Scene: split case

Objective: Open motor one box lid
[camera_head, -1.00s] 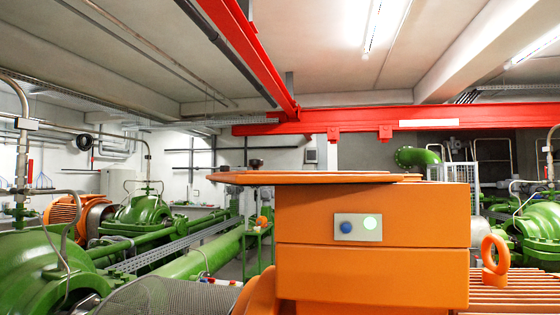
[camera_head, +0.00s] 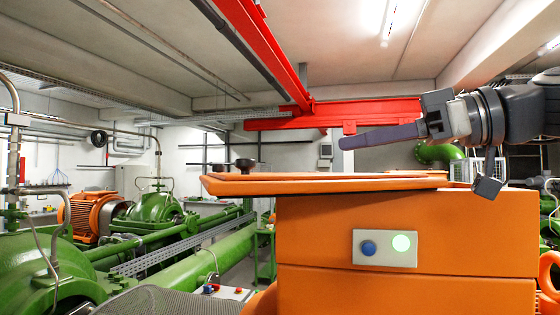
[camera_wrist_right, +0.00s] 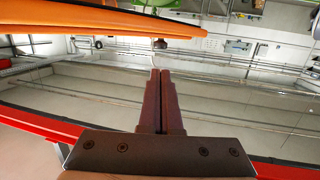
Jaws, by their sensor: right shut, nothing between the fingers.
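The orange motor box (camera_head: 330,235) stands at the centre right of the head view, with a small panel (camera_head: 385,249) on its front holding a blue button and a lit green light. Its flat orange lid (camera_head: 300,184) lies about level on top and overhangs to the left. In the right wrist view an orange slab (camera_wrist_right: 100,20), likely the lid, crosses the upper left. My right gripper (camera_head: 342,142) reaches in from the right, above the lid and apart from it, fingers pointing left. In the wrist view its fingers (camera_wrist_right: 160,72) are together and empty. My left gripper is not in view.
Red overhead beams (camera_head: 345,113) run behind and above the arm. Green pumps and pipes (camera_head: 150,215) and an orange motor (camera_head: 92,212) stand at the left. The air left of my right fingertips looks free.

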